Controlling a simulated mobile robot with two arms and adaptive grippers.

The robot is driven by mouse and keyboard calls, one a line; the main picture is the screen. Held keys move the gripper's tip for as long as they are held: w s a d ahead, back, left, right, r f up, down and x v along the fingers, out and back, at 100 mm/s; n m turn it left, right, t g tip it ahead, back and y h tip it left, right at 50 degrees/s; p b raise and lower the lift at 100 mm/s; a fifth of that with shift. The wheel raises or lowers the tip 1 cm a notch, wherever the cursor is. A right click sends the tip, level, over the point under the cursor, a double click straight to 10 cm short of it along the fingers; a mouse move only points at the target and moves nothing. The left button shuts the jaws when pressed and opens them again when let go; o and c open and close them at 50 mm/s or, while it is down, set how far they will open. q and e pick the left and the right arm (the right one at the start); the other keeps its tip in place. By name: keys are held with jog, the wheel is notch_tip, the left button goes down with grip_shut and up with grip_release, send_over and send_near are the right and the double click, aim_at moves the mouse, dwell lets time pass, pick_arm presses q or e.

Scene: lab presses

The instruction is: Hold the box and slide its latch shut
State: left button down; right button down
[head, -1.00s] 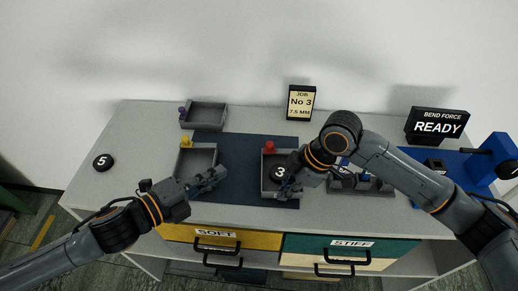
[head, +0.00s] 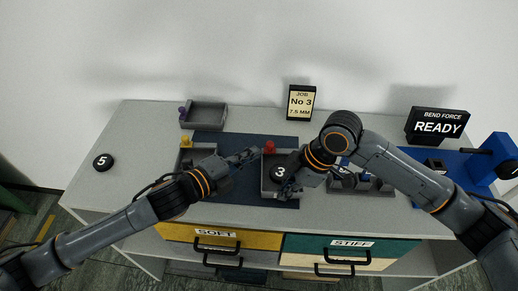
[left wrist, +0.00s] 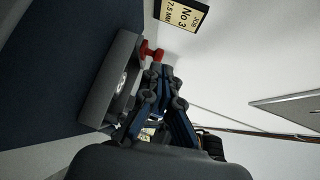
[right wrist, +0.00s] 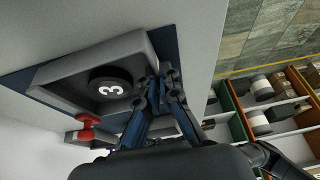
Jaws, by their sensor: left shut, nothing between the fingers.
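The grey open box (head: 265,180) with a red latch knob (head: 269,147) at its back holds a black disc marked 3 (head: 280,171). In the right wrist view my right gripper (right wrist: 161,75) has its fingertips close together on the box's front-right wall (right wrist: 137,45); the red knob (right wrist: 87,121) shows at the far end. My left gripper (head: 255,153) is shut and empty, just left of the red knob. In the left wrist view its fingertips (left wrist: 163,70) are close to the red knob (left wrist: 150,51); whether they touch it is unclear.
A box with a yellow knob (head: 185,142) stands left, partly under my left arm. A box with a purple knob (head: 206,115) is behind it. A disc marked 5 (head: 103,162) lies far left. The job sign (head: 300,102), READY sign (head: 437,124) and blue press (head: 493,160) stand back and right.

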aim_at(273, 151)
pick_arm(q)
jog(key=shift+x, duration=1.7)
jog(key=shift+w+d, duration=0.15)
jog(key=shift+d, duration=1.65)
jog(key=v, duration=1.4)
